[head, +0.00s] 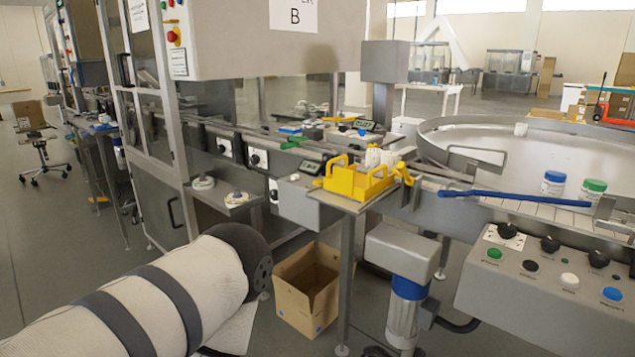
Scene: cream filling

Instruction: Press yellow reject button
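I cannot clearly make out a yellow reject button. A control panel (555,290) at the lower right carries a green button (494,253), a black button (530,265), a white button (569,280) and a blue button (612,294), with several black knobs above them. A red button (172,36) with yellow around it sits on the machine cabinet at the upper left. My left arm, in a white cover with dark straps, comes in at the lower left. Neither of my grippers shows.
A blue bar (510,197) crosses the conveyor near two capped jars, one blue-lidded (552,184) and one green-lidded (592,190). A round steel table (540,140) lies behind. An open cardboard box (290,300) is on the floor.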

